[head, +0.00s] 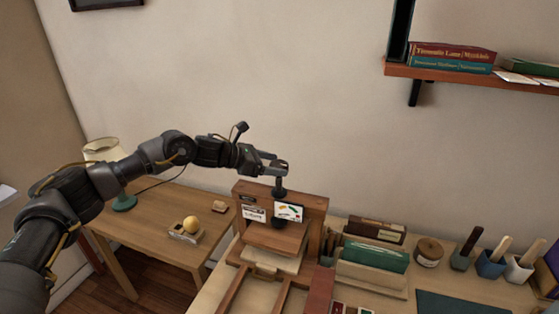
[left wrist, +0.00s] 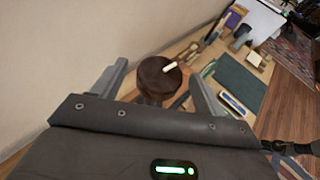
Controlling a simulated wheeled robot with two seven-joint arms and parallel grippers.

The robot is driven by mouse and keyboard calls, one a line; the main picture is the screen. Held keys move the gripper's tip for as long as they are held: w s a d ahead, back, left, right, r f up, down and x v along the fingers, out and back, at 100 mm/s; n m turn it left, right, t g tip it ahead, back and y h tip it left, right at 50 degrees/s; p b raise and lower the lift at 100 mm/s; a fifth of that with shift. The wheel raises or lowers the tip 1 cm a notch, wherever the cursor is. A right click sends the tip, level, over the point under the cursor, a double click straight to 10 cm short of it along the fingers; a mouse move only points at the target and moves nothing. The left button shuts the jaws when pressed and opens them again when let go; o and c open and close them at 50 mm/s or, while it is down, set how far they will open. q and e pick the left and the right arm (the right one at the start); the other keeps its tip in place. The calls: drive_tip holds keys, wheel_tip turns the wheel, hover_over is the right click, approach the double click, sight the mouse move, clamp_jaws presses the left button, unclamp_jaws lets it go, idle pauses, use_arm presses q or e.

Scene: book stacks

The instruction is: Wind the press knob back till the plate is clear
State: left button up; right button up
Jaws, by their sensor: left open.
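The wooden press (head: 318,205) stands on the bench, with small cards on its crossbeam. Its dark knob (head: 280,183) sits on the screw above the beam. In the left wrist view the round, dark brown knob (left wrist: 153,88) carries a pale mark on top. My left gripper (head: 279,165) is open at the knob, with one finger on each side of it in the wrist view; I cannot tell whether they touch it. The brown press plate (head: 275,240) is low in the frame, over a pale block (head: 272,261); any gap between them is unclear.
Books and a green-covered stack (head: 375,256) stand right of the press, with a round tub (head: 429,252) and brush pots (head: 490,264) beyond. A side table (head: 160,215) with a lamp (head: 104,150) is at left. A wall shelf (head: 470,73) hangs upper right.

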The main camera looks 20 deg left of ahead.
use_arm(q)
drive_tip(key=shift+x, duration=0.8)
drive_tip(key=shift+w+d+f, duration=0.1)
drive_tip(key=shift+w+d, duration=0.05)
drive_tip(key=shift+d, duration=0.05)
drive_tip(key=c, duration=1)
drive_tip(key=shift+o, duration=0.2)
